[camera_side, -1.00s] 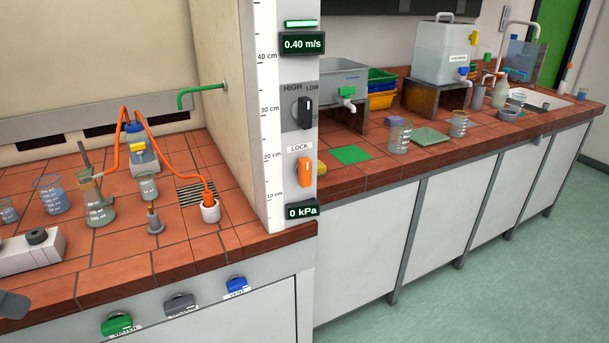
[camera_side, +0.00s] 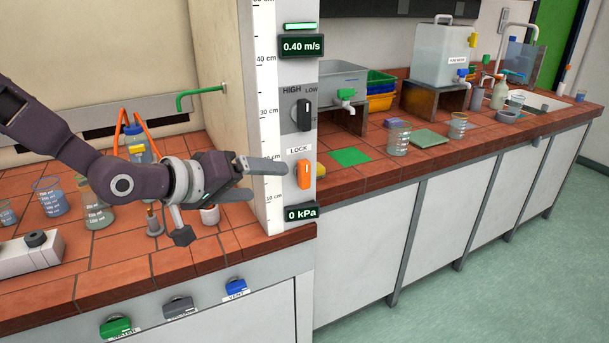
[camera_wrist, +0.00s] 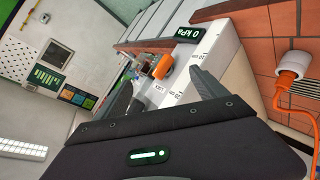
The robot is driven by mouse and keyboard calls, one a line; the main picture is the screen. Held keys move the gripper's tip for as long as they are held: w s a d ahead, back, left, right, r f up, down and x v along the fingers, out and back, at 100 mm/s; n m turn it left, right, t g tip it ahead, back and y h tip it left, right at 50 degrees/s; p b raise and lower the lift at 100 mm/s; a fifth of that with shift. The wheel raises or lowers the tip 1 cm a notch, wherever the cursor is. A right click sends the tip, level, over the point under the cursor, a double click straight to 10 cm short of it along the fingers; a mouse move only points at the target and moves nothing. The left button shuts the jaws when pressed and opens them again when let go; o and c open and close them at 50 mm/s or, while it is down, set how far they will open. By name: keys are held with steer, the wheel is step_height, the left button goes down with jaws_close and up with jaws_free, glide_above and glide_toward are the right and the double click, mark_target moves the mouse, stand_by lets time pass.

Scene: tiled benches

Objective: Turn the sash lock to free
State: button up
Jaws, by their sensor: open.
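The sash lock is an orange knob (camera_side: 304,174) under a LOCK label on the grey front post (camera_side: 301,255) of the fume cupboard. It stands roughly upright in the side view. In the wrist view the orange knob (camera_wrist: 163,66) shows beyond the fingers. My gripper (camera_side: 262,180) is open, with its two grey fingers pointing right toward the knob. The upper fingertip ends just left of the knob in the side view; I cannot tell whether it touches. In the wrist view my gripper (camera_wrist: 163,92) has nothing between its fingers.
A black HIGH/LOW knob (camera_side: 304,115) sits above the lock, and a 0 kPa display (camera_side: 301,213) below it. A height scale (camera_side: 270,110) runs beside them. Beakers (camera_side: 50,197) and a wash bottle with orange tubing (camera_side: 137,145) stand behind my arm.

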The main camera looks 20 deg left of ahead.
mark_target(300, 176)
steer(key=w+f+n+t, duration=0.1)
steer(key=w+n, duration=0.1)
steer(key=w+d+f+n+t+h, duration=0.1)
steer(key=w+f+n+t, duration=0.1)
steer(key=n, duration=0.1)
steer(key=w+d+f+n+t, duration=0.1)
steer(key=w+f+n, duration=0.1)
steer(key=n, duration=0.1)
steer(key=shift+w+t, duration=0.35)
steer(key=shift+t, duration=0.05)
steer(key=shift+w+f+n, duration=0.1)
steer(key=shift+w+n, duration=0.2)
steer(key=shift+n, duration=0.1)
steer(key=x, duration=0.6)
steer(key=shift+w+d, duration=0.2)
steer(key=c, duration=1.4)
steer(key=shift+o, duration=0.2)
